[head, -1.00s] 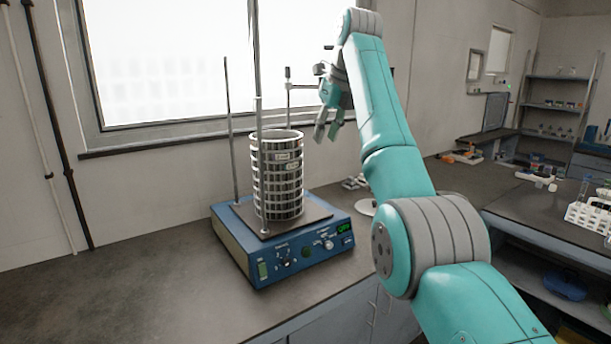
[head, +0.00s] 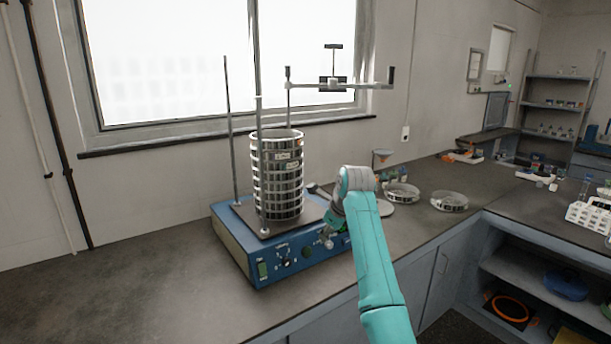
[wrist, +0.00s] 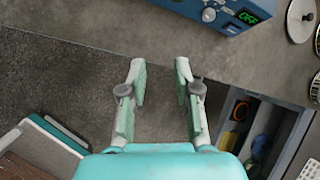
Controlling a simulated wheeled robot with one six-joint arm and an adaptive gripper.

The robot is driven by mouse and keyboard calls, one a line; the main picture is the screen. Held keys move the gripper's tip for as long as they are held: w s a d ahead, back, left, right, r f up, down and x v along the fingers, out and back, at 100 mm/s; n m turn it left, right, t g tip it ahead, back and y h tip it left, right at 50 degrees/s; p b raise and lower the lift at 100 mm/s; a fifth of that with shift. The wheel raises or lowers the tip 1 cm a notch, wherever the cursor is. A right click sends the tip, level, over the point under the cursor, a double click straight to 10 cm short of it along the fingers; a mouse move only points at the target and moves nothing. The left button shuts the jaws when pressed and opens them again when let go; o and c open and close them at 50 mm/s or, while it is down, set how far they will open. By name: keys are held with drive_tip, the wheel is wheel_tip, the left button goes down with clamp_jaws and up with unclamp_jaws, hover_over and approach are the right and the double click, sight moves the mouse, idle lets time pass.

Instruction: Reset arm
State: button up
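My arm's wrist end is low in front of the right side of the blue sieve shaker (head: 290,268) in the head view. My gripper (head: 332,222) is mostly hidden behind my own wrist there. In the wrist view my gripper (wrist: 160,75) is open, with its two fingers apart and nothing between them. Below them are the dark bench front and the floor. A stack of sieves (head: 277,180) stands upright on the shaker plate between the rods.
A clamp bar (head: 360,85) sits high on the shaker's rods, above and to the right of the stack. Loose sieves (head: 450,201) lie on the bench to the right. An open shelf (wrist: 245,120) is under the bench. The left bench is clear.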

drive_tip(key=s+d+f+n+t, duration=0.15)
drive_tip(key=s+f, duration=0.25)
drive_tip(key=f, duration=0.5)
drive_tip(key=s+d+f+n, duration=0.1)
drive_tip(key=s+f+n, duration=0.15)
drive_tip(key=f, duration=0.75)
drive_tip(key=s+d+f+n+t, duration=0.15)
drive_tip(key=s+f, duration=0.25)
drive_tip(key=f, duration=0.5)
drive_tip(key=s+d+f+n+t, duration=0.1)
drive_tip(key=s+f+n, duration=0.1)
drive_tip(key=s+f, duration=0.35)
drive_tip(key=s+d+f+n+h, duration=0.1)
drive_tip(key=s+d+f+n, duration=0.15)
drive_tip(key=s, duration=0.65)
drive_tip(key=s+d+f+n+t, duration=0.1)
drive_tip(key=s+f+n, duration=0.1)
drive_tip(key=s+f, duration=0.45)
drive_tip(key=s+d+r+n+t+h, duration=0.1)
drive_tip(key=s+r+n, duration=0.15)
drive_tip(key=s, duration=0.95)
drive_tip(key=s+d+r+n+t, duration=0.1)
drive_tip(key=s+r+n, duration=0.15)
drive_tip(key=s, duration=1.05)
drive_tip(key=s+d+r+n+t, duration=0.1)
drive_tip(key=s+r+n, duration=0.6)
drive_tip(key=s+r, duration=1.1)
drive_tip(key=shift+d+r+n+t+h, duration=0.2)
drive_tip(key=shift+n+t+h, duration=0.1)
drive_tip(key=shift+n+t, duration=0.15)
